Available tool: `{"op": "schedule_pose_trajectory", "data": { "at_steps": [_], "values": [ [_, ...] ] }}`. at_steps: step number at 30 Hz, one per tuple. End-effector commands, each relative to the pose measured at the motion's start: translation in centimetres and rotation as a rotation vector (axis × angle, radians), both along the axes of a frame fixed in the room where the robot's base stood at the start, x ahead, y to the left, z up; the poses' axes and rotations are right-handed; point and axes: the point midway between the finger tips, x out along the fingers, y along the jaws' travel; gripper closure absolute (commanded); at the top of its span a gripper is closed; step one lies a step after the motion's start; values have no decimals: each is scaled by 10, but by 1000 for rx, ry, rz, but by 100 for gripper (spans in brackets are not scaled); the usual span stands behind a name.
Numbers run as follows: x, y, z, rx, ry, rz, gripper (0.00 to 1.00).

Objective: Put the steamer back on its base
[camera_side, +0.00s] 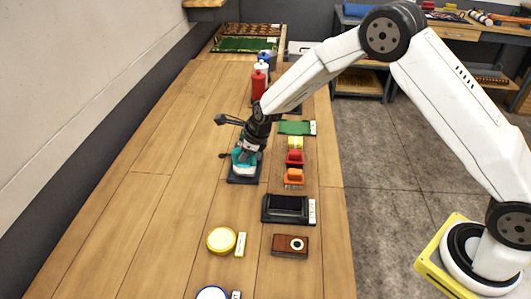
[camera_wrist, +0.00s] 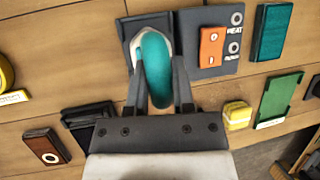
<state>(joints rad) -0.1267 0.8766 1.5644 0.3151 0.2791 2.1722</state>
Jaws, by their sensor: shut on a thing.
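The steamer (camera_side: 244,162) is teal and white and sits between my gripper's fingers. In the wrist view the steamer (camera_wrist: 155,66) shows its rounded teal top, with a finger on each side. The dark base (camera_side: 243,180) lies flat on the bench directly under the steamer. The base (camera_wrist: 131,28) also shows beside the steamer in the wrist view, joined or close to a panel with an orange switch (camera_wrist: 212,48) and two knobs. My gripper (camera_wrist: 157,76) is shut on the steamer, low over the base. Whether the steamer's underside touches the base is hidden.
A black tray (camera_side: 287,209), a brown box (camera_side: 290,245) and a yellow round tin (camera_side: 221,240) lie nearer. Bottles (camera_side: 259,84) stand behind. The bench to the left is clear.

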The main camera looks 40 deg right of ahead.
Motion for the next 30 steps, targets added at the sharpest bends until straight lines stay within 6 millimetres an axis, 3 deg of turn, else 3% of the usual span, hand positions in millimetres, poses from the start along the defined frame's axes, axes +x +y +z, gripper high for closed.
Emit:
{"op": "schedule_pose_trajectory", "data": {
  "at_steps": [30],
  "values": [
    [1,0,-7,0,-3,0,100]
  ]
}}
